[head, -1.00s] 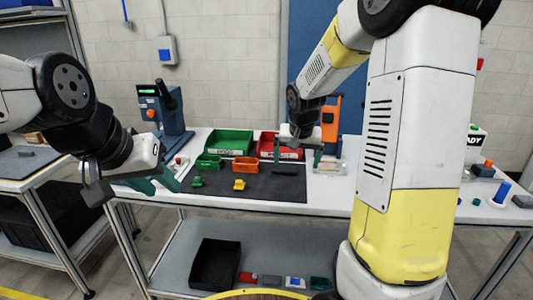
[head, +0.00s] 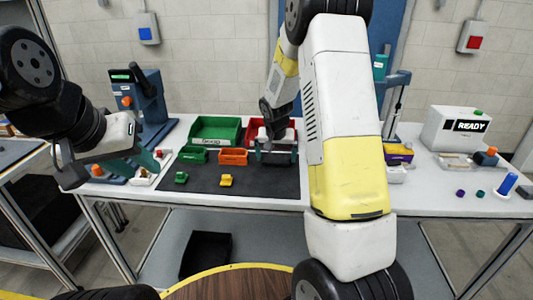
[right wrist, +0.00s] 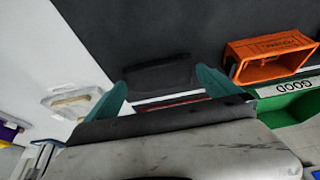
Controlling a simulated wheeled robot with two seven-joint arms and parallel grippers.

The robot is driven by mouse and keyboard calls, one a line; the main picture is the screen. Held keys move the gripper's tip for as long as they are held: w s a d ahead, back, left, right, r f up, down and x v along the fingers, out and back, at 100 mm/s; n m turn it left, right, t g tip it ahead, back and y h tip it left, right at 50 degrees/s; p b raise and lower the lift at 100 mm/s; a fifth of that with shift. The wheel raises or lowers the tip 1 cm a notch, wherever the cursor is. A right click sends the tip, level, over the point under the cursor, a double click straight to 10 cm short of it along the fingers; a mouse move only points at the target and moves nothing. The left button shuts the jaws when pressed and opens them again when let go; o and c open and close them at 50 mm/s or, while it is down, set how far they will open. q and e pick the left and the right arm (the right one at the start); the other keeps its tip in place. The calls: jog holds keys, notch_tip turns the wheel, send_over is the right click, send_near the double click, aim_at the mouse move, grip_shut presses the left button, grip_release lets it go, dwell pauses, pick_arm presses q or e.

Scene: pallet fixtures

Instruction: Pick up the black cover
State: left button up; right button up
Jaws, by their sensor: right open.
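The black cover (right wrist: 160,76) is a low dark piece lying on the dark mat (head: 210,187), hard to tell from the mat in colour. In the right wrist view it lies just ahead of and between the two teal fingers of my right gripper (right wrist: 160,92), which are apart with nothing held. In the head view my right gripper (head: 276,158) is low over the mat's back right part and largely hides the cover. Whether the fingers touch it I cannot tell. My left gripper (head: 131,166) is at the table's left end, fingers apart and empty.
Small green (head: 195,155) and orange (head: 233,157) trays stand left of my right gripper. Behind are a large green bin (head: 215,130) and a partly hidden red bin (head: 255,126).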

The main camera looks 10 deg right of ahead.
jog(key=shift+w+f, duration=0.15)
jog(key=shift+f, duration=0.3)
jog(key=c, duration=1.1)
jog(key=shift+r, duration=0.1)
